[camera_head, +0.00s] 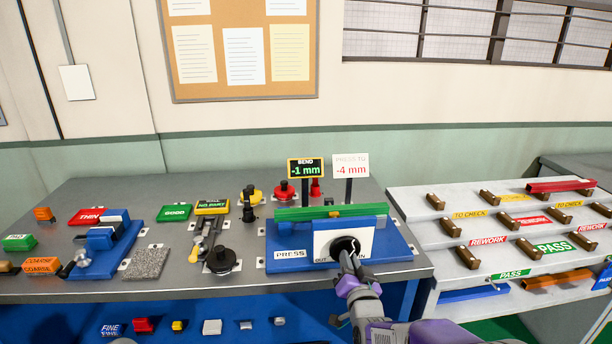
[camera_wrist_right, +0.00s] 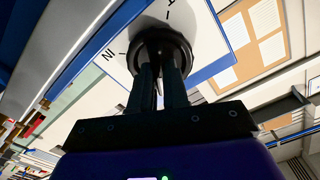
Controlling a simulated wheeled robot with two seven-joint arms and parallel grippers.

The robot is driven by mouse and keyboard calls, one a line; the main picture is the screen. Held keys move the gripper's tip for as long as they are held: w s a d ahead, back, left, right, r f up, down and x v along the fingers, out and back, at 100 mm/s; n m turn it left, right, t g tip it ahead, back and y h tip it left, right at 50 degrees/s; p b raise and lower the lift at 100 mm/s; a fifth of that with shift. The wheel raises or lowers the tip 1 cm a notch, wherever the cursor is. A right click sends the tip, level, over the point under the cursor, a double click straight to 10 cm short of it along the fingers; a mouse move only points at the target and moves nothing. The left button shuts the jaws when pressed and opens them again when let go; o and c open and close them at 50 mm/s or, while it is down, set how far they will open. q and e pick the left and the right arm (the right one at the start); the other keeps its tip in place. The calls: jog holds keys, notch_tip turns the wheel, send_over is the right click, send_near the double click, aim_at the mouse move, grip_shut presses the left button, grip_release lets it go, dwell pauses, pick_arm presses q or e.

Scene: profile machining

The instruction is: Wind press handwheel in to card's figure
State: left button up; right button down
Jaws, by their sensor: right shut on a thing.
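The blue press (camera_head: 276,246) stands at the right end of the grey bench, with a green bar (camera_head: 300,214) lying along its top. Its black handwheel (camera_head: 344,244) sits on a white dial plate (camera_head: 322,240). My right gripper (camera_head: 350,258) is shut on the handwheel; in the right wrist view both fingers (camera_wrist_right: 160,85) reach its black rim (camera_wrist_right: 162,48). The black BEND display (camera_head: 306,168) reads -1 mm in green. The white PRESS TO card (camera_head: 350,166) beside it reads -4 mm in red. My left gripper is not in view.
Left of the press are a black knob (camera_head: 222,260), red and yellow knobs, and a blue vise (camera_head: 104,238). A sloped white rack (camera_head: 470,220) with labelled wooden rests stands at the right. Small coloured blocks lie below the bench's front edge.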

jog(key=shift+m+b, duration=1.15)
jog(key=shift+m, duration=0.05)
jog(key=shift+f, duration=0.1)
jog(key=shift+m+b, duration=0.3)
jog(key=shift+m, duration=0.2)
jog(key=c, duration=1)
grip_release()
jog(key=s, duration=0.7)
